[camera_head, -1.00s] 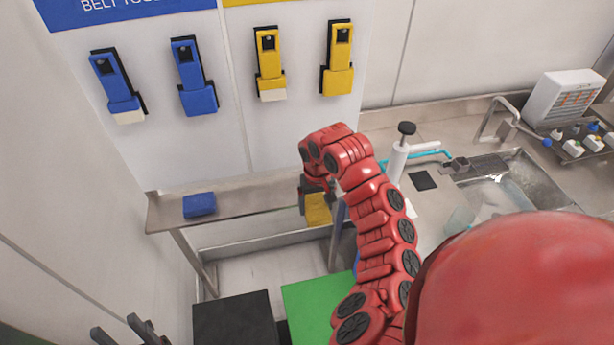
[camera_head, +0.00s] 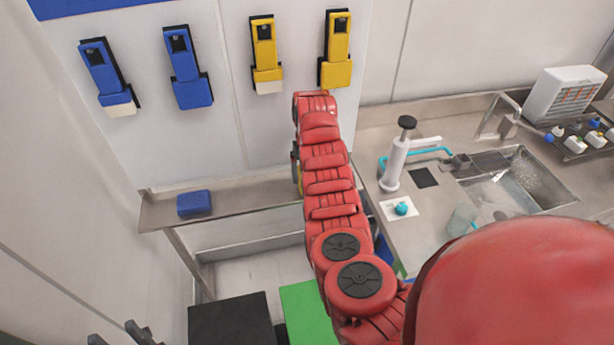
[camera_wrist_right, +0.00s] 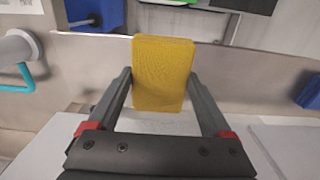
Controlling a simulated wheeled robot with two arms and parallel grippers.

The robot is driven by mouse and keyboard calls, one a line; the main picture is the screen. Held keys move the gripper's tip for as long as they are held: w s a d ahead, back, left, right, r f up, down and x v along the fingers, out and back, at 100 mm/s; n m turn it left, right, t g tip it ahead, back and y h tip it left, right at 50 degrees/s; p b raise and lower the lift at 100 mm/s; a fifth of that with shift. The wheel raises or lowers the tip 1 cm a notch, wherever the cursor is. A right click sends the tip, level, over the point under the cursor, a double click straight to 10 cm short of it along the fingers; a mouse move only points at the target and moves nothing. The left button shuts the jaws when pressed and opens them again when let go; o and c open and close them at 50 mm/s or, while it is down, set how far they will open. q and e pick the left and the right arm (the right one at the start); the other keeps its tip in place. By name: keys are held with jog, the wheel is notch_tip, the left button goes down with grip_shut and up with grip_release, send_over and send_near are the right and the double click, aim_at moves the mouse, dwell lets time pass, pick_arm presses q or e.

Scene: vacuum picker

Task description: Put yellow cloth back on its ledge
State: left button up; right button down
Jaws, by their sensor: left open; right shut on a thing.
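The yellow cloth (camera_wrist_right: 163,60) is a thick rectangular block between the fingers of my right gripper (camera_wrist_right: 160,78) in the right wrist view. In the head view my right arm hides nearly all of it; only a thin yellow sliver (camera_head: 300,180) shows at the arm's left edge. The steel ledge (camera_head: 245,194) runs along the wall below the hanging tools, and the cloth is at its right part. I cannot tell whether the cloth touches the ledge. My left gripper (camera_head: 121,338) is open and empty at the bottom left edge, partly cut off.
A blue cloth (camera_head: 194,203) lies at the ledge's left end. Blue tools (camera_head: 188,72) and yellow tools (camera_head: 264,50) hang on the wall above. To the right, a counter holds a white pump (camera_head: 396,165) and a sink (camera_head: 515,180). Black (camera_head: 230,322) and green surfaces (camera_head: 303,312) lie below.

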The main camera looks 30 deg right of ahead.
jog(key=shift+w+f+b, duration=0.35)
jog(key=shift+f+b, duration=0.1)
jog(key=shift+b, duration=0.45)
jog(key=shift+w+b, duration=0.35)
jog(key=shift+b, duration=0.1)
jog(key=w+d+b, duration=0.1)
jog(key=b, duration=0.3)
jog(key=shift+d+r, duration=0.1)
jog(key=shift+r, duration=0.05)
jog(key=f+p, duration=0.1)
jog(key=p, duration=0.2)
jog(key=shift+f+b, duration=0.35)
jog(key=shift+f, duration=0.65)
jog(key=shift+f, duration=0.1)
